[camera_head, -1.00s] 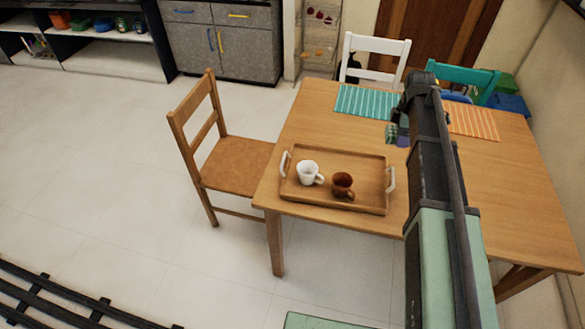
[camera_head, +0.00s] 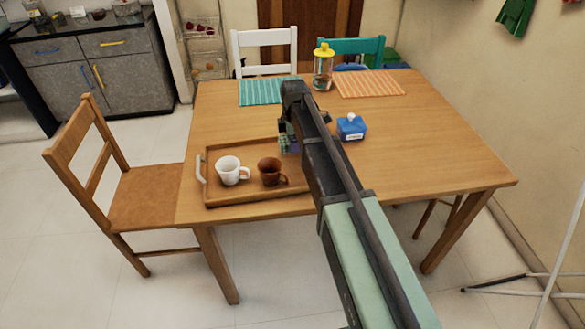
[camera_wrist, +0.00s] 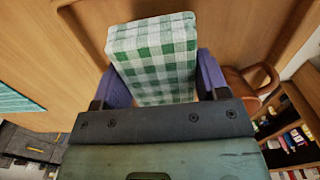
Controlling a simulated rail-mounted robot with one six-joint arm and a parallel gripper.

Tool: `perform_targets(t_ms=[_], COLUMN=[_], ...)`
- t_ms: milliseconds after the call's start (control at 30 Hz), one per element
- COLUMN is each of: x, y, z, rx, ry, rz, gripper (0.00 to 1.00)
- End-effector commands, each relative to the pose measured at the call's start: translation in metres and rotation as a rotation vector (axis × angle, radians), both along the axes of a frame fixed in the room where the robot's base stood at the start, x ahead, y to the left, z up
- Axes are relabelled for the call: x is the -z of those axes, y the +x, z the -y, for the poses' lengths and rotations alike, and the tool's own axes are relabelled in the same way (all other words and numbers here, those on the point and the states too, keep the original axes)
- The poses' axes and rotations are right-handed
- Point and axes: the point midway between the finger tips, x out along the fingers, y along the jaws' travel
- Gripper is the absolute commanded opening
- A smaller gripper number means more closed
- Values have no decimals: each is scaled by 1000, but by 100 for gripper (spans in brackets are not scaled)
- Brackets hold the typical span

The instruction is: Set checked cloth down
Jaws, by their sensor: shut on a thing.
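The green-and-white checked cloth (camera_wrist: 155,55) is a folded, flat-sided bundle between the purple fingers of my gripper (camera_wrist: 160,70). My gripper is shut on it. In the head view, the cloth (camera_head: 284,144) shows small below my gripper (camera_head: 289,130), at the back side of the wooden tray (camera_head: 225,201). I cannot tell its height above the tray or table, or whether it touches. The tray holds a white mug (camera_head: 228,170) and a brown mug (camera_head: 269,171). The brown mug also shows in the wrist view (camera_wrist: 237,84). My arm hides the tray's right end.
The wooden table (camera_head: 440,150) has a blue tissue box (camera_head: 351,127) right of my arm. A yellow-topped bottle (camera_head: 323,68) stands at the back between a teal striped mat (camera_head: 266,92) and an orange mat (camera_head: 369,84). The table's right part is clear.

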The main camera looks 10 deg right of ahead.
Motion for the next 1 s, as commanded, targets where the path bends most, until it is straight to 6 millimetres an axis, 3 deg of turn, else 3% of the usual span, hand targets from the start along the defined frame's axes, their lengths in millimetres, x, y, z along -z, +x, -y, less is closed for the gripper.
perform_targets(t_ms=[167,400,767,800,933,1000], x=[7,51,50,48,48,48], y=[0,0,0,0,0,0], z=[0,0,0,0,0,0], rx=[0,0,0,0,0,0], ry=[0,0,0,0,0,0], rz=[0,0,0,0,0,0], gripper=[49,49,49,72,92,93])
